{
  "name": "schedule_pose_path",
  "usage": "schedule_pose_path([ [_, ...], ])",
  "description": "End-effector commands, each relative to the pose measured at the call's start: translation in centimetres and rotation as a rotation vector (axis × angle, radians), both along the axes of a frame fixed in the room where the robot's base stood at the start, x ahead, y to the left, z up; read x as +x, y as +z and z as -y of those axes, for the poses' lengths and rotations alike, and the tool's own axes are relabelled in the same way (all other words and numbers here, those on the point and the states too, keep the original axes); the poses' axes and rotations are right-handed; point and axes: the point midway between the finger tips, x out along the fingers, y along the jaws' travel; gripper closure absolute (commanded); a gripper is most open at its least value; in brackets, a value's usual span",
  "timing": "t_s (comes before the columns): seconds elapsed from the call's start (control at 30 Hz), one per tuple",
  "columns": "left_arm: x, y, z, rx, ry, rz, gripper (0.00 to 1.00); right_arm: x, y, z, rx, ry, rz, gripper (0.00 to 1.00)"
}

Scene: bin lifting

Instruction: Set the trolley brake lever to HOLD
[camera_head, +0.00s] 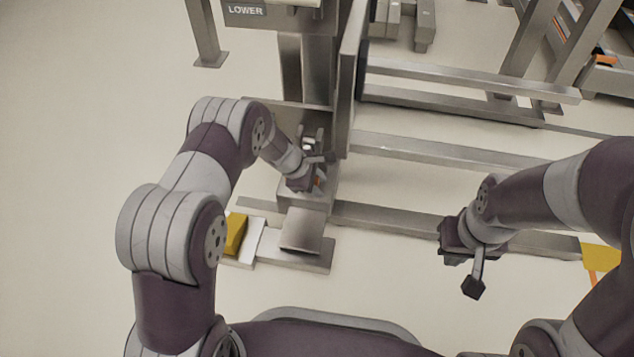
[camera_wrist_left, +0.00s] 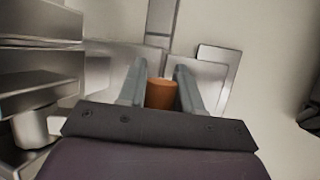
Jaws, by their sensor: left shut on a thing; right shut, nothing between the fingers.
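My left gripper (camera_head: 316,182) is low beside the metal post of the trolley frame. Its fingers are shut on an orange cylindrical grip (camera_wrist_left: 160,94), which looks like the brake lever's handle. In the left wrist view the grip sits between the two grey fingers (camera_wrist_left: 160,85). In the head view only a small orange spot of it shows, the rest being hidden by the gripper. No HOLD marking can be read, and the lever's setting cannot be told. My right gripper (camera_head: 473,286) is shut and empty, above the floor at the right.
The trolley's steel rails (camera_head: 440,150) run to the right of the post (camera_head: 345,90). A grey plate (camera_head: 303,230) and a yellow block (camera_head: 236,233) are at the base in front. A sign reading LOWER (camera_head: 245,10) is at the top. The floor at the left is clear.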

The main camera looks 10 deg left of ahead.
Motion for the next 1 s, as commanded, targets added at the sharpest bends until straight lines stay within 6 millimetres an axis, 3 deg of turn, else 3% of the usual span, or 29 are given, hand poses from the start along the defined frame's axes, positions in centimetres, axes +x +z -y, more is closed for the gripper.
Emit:
schedule_pose_path([
  [0.03,1.6,1.2,-0.6,0.006,0.026,0.042,1.00,0.0,0.0,0.0,0.000,0.000,0.000,1.00],
  [0.07,1.6,1.2,-0.6,0.006,0.026,0.042,0.62,0.0,0.0,0.0,0.000,0.000,0.000,1.00],
  [0.1,1.6,1.2,-0.6,0.006,0.026,0.042,0.49,0.0,0.0,0.0,0.000,0.000,0.000,1.00],
  [0.13,1.6,1.2,-0.6,0.006,0.026,0.042,0.45,0.0,0.0,0.0,0.000,0.000,0.000,1.00],
  [0.57,1.5,1.8,-0.8,0.007,0.023,0.042,0.45,0.0,0.6,0.0,0.000,0.000,0.000,1.00],
  [0.8,-0.2,7.5,-2.9,0.007,0.021,0.035,0.45,0.0,5.0,0.0,0.000,0.000,0.000,1.00],
  [1.0,-2.0,10.9,-4.6,0.005,0.017,0.021,0.45,0.0,7.4,0.0,0.000,0.000,0.000,1.00],
])
